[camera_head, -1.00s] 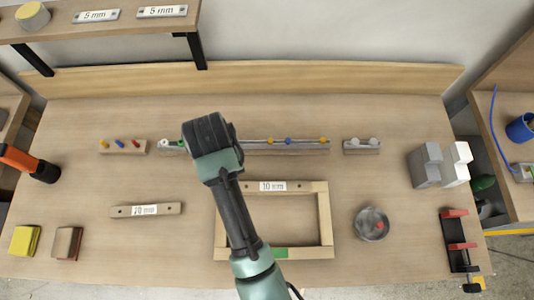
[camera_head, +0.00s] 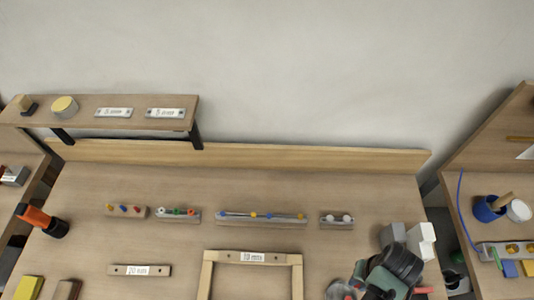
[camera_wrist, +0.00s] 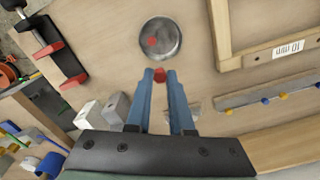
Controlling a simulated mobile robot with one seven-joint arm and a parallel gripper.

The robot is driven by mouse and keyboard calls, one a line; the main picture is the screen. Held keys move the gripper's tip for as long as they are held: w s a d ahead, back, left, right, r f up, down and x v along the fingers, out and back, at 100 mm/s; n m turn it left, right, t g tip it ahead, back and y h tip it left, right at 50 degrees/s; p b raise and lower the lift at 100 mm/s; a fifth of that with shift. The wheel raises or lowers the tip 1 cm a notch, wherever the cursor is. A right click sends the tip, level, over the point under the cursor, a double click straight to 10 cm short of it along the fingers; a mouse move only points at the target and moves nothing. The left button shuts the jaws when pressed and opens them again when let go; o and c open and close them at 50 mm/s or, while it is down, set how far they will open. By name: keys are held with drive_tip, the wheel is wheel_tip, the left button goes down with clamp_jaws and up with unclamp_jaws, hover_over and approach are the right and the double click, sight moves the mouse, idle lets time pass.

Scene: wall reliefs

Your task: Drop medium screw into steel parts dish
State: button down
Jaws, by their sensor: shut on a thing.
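The steel parts dish (camera_wrist: 174,50) is round and shiny. It lies on the bench with a small red piece in it. My gripper (camera_wrist: 160,76) has blue fingers, shut on a small red-topped piece, taken as the medium screw (camera_wrist: 160,75). Its shaft cannot be made out. In the wrist view the fingertips show just beside the dish's near rim; their height above the bench is unclear. In the head view the dish (camera_head: 336,290) is cut by the bottom edge and partly covered by my arm, and the fingers cannot be made out.
A wooden frame (camera_head: 207,275) lies left of the dish. Grey and white blocks (camera_head: 421,241) stand behind my wrist. A red and black clamp (camera_wrist: 44,37) is at the bench edge. Small racks (camera_head: 260,220) line the back; bare bench lies between them and the dish.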

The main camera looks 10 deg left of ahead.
wheel_tip(320, 180, down, 6)
drive_tip(key=b, duration=0.6)
drive_tip(key=shift+s+d, duration=0.35)
drive_tip(key=shift+d, duration=0.1)
drive_tip(key=c, duration=0.7)
unclamp_jaws()
wheel_tip(320, 180, up, 13)
